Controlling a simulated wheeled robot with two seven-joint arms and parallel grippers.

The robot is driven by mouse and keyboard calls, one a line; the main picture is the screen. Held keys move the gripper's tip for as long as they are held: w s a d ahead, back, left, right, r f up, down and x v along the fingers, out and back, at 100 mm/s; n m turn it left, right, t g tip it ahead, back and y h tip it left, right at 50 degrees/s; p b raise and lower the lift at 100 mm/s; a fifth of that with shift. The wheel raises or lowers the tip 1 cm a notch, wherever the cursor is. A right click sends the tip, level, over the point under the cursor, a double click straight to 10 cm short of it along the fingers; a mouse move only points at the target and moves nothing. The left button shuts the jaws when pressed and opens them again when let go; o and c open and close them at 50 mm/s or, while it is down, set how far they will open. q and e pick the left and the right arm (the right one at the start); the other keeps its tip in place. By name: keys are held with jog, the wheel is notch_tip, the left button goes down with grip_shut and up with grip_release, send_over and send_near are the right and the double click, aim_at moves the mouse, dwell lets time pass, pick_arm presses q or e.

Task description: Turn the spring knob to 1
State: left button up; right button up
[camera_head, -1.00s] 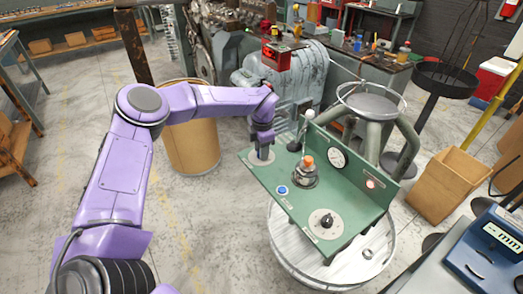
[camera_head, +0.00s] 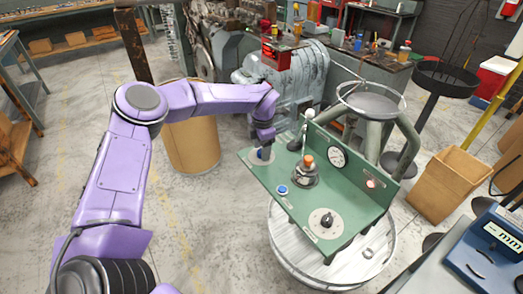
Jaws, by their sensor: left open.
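The green spring coiler panel (camera_head: 310,185) stands on a round white table. A black knob on a white dial (camera_head: 327,221) sits near its front; its markings are too small to read. A second round pale dial (camera_head: 259,157) is at the panel's left corner. My left gripper (camera_head: 265,152) is open and points down at this corner dial, covering its middle. I cannot tell whether the fingers touch or surround a knob there. My right gripper is out of view.
The panel also carries a blue button (camera_head: 282,190), an orange-topped fitting (camera_head: 307,165), a lever with a pale ball (camera_head: 309,115), a gauge (camera_head: 337,157) and a red lamp (camera_head: 371,184). A brown drum (camera_head: 193,145) stands behind my left arm.

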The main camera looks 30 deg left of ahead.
pick_arm(q)
notch_tip(320, 180, up, 10)
jog(key=b, duration=0.1)
jog(key=shift+s+d+f, duration=0.15)
jog(key=shift+f, duration=0.1)
jog(key=shift+d, duration=0.1)
